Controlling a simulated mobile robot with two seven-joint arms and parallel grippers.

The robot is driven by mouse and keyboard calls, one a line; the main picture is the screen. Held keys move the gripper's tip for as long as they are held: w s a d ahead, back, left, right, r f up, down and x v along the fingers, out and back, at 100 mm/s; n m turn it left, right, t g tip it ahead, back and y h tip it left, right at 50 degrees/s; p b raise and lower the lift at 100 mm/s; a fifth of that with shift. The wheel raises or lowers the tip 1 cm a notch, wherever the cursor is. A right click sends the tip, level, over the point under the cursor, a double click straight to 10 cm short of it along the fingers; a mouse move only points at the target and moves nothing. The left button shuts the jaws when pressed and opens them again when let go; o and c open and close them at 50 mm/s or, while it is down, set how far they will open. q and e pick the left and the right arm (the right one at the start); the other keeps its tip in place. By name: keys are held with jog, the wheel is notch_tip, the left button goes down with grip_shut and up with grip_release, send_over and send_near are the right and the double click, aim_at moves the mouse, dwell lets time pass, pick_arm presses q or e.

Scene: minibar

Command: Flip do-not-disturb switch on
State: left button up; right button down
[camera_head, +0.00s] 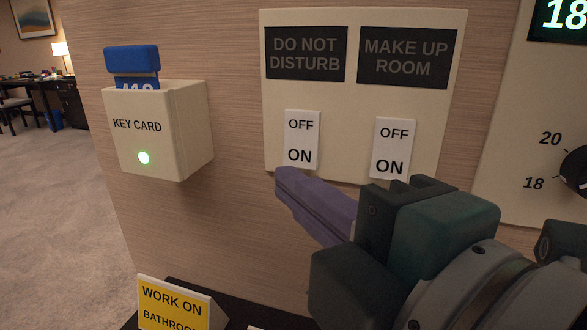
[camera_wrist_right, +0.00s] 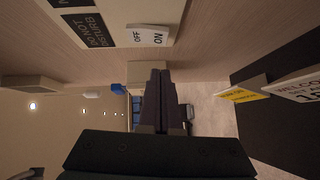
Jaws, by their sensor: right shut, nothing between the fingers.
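The do-not-disturb switch (camera_head: 301,139) is a white rocker marked OFF above and ON below, under the dark DO NOT DISTURB label (camera_head: 306,54) on a cream wall panel (camera_head: 360,95). In the wrist view the closed fingers (camera_wrist_right: 158,76) point away from the camera. I cannot tell whether they touch the panel. My left gripper is not in view.
A similar MAKE UP ROOM switch (camera_head: 393,147) sits to the right. A key card box (camera_head: 160,130) with a blue card and green light juts out at left. A dial (camera_head: 577,170) is at far right. A yellow sign (camera_head: 172,303) stands on a dark surface below.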

aim_at(295, 161)
jog(key=shift+w+d+f, duration=0.1)
jog(key=shift+w+d, duration=0.1)
jog(key=shift+w, duration=0.5)
jog(key=shift+w+d+f, duration=0.1)
jog(key=shift+w+d, duration=0.05)
jog(key=shift+w, duration=0.5)
jog(key=shift+w+d+f, duration=0.1)
jog(key=shift+w+d, duration=0.1)
jog(key=shift+w, duration=0.5)
jog(key=shift+w+d+f+n+b, duration=0.15)
jog(key=shift+w+n+b, duration=0.15)
jog(key=shift+b, duration=0.15)
